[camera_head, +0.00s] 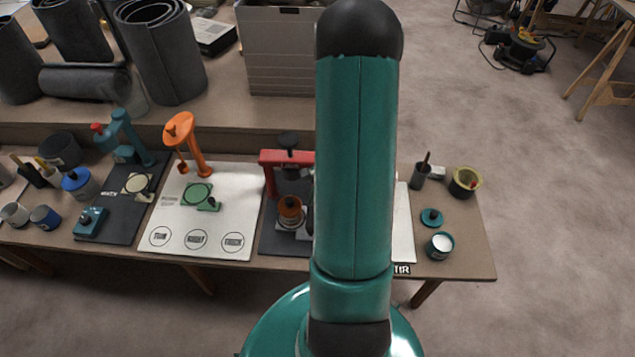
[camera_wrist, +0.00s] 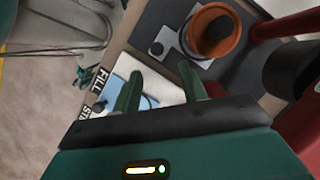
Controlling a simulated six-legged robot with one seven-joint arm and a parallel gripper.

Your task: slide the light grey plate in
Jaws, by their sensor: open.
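The light grey plate (camera_wrist: 168,40) lies on a dark base board in the wrist view, with a small dark knob near its left corner. An orange cup (camera_wrist: 214,30) with dark contents stands on it. In the head view, a bit of the plate (camera_head: 302,234) shows below the orange cup (camera_head: 290,212), under the red press (camera_head: 285,158); my arm hides the rest. My gripper (camera_wrist: 160,90) is open and empty in the wrist view, its fingers below the plate in the picture and apart from it. In the head view my gripper is hidden behind my arm.
The red press also shows in the wrist view (camera_wrist: 282,26), right of the cup. A white board with labels (camera_wrist: 125,68) lies under my fingers. Left stand an orange press (camera_head: 186,140) and a teal press (camera_head: 127,135). Small pots (camera_head: 440,245) stand at right.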

